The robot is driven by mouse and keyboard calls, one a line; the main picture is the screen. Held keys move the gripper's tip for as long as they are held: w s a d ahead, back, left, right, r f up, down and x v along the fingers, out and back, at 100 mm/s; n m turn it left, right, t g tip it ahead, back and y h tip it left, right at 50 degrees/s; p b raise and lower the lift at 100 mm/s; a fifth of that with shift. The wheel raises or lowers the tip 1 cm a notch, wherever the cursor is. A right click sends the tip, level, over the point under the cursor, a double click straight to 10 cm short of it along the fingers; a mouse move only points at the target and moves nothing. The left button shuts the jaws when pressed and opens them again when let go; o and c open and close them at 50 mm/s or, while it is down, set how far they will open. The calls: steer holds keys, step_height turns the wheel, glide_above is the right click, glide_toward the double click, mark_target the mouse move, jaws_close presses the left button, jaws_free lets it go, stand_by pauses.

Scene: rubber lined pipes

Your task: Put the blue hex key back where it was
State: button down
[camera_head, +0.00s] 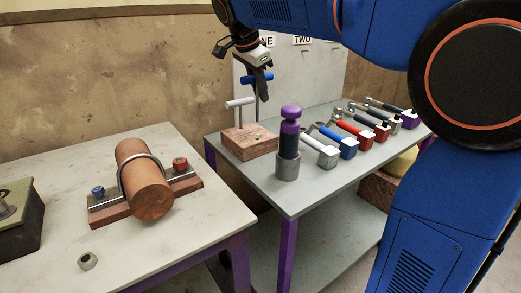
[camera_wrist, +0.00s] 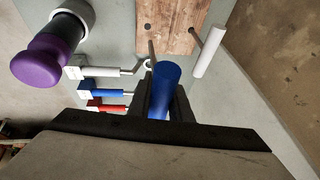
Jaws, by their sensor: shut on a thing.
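My gripper (camera_head: 262,86) points down, shut on the blue handle of the hex key (camera_head: 249,78). In the wrist view the blue handle (camera_wrist: 165,78) lies between the two fingers of my gripper (camera_wrist: 163,106). Its thin metal shaft reaches down over the wooden block (camera_head: 245,150). The block also shows in the wrist view (camera_wrist: 172,22), with a dark hole in its top near the shaft tip. I cannot tell whether the tip is in the block or above it. A hex key with a white handle (camera_head: 240,102) stands upright in the block, beside the blue one.
A purple-topped tool (camera_head: 290,120) stands in a grey cup (camera_head: 287,167) right of the block. A clamped brown pipe (camera_head: 145,180) sits on the left table. A wall panel (camera_head: 310,75) stands behind.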

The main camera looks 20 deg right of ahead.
steer(key=shift+a+f, duration=0.1)
steer(key=shift+f, duration=4.7)
steer(key=shift+f, duration=0.2)
steer(key=c, duration=1.6)
jaws_free()
